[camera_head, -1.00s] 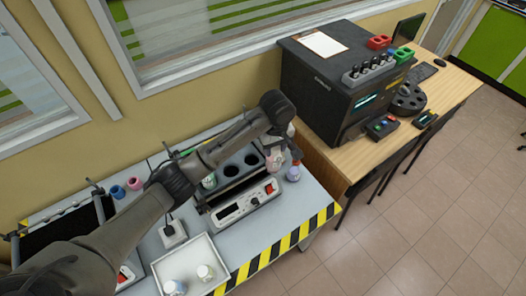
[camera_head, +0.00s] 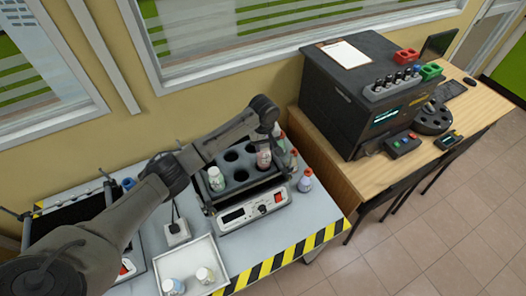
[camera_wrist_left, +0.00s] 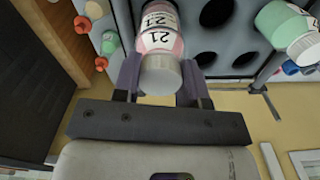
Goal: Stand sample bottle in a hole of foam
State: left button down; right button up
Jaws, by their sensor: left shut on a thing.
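A dark foam block (camera_head: 240,186) with several round holes sits on a white-panelled device. In the head view my left gripper (camera_head: 264,140) is over its right part, shut on a sample bottle (camera_head: 263,159) with pink liquid and a white cap. The bottle looks roughly upright over or in the foam; its base is hidden, so I cannot tell whether it is in a hole. In the left wrist view the held bottle (camera_wrist_left: 161,45) is between the fingers, label reading 21. A green bottle (camera_head: 216,179) stands at the foam's left end. My right gripper is not in view.
A white tray (camera_head: 205,250) with two bottles is at the front. A large dark machine (camera_head: 345,105) stands on the wooden table to the right.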

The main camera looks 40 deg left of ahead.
pick_arm(q)
jog(key=shift+w+a+f, duration=0.1)
jog(key=shift+a+f, duration=0.05)
jog(key=shift+a, duration=0.15)
jog(key=shift+f, duration=2)
jog(key=c, duration=0.7)
grip_release()
jog(key=shift+f, duration=0.15)
